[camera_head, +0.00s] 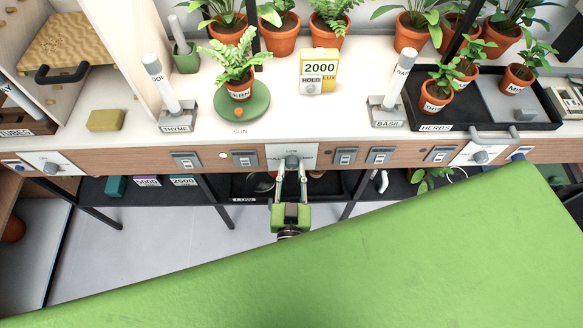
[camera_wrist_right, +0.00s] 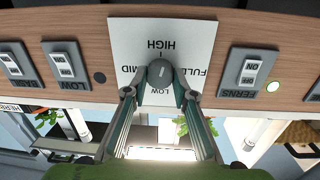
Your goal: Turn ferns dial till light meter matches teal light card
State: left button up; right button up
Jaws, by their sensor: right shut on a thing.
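The ferns dial (camera_wrist_right: 161,73) is a grey knob on a white plate (camera_head: 301,150) in the bench's front edge. The plate's labels read upside down in the wrist view, including HIGH, MID, LOW and FULL. My right gripper (camera_head: 290,172) is shut on the dial, one finger on each side; it also shows in the wrist view (camera_wrist_right: 161,92). The light meter (camera_head: 319,71), yellow and white, stands on the bench and reads 2000 LUX. A card marked 2500 (camera_head: 183,181), apparently teal, lies on the lower shelf beside a purple 5000 card (camera_head: 147,182). My left gripper is out of view.
A potted fern (camera_head: 239,92) stands on a round green mat (camera_head: 259,108) left of the meter. Switches flank the dial, including one marked FERNS (camera_wrist_right: 247,74). THYME (camera_head: 178,115) and BASIL (camera_head: 387,111) stands hold pale upright tubes. A black herbs tray (camera_head: 470,126) is at right.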

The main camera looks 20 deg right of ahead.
jog(key=m, duration=0.3)
jog(key=shift+s+f+m, duration=0.1)
jog(key=shift+m, duration=0.2)
jog(key=m+b, duration=0.1)
jog(key=m, duration=0.2)
jog(key=shift+d+m, duration=0.1)
jog(key=shift+m, duration=0.2)
jog(key=m+b, duration=0.1)
jog(key=m, duration=0.2)
jog(key=shift+y, duration=0.4)
jog(key=shift+d+m+b, duration=0.1)
jog(key=shift+m+b, duration=0.7)
jog(key=shift+m, duration=1.4)
jog(key=o, duration=1.1)
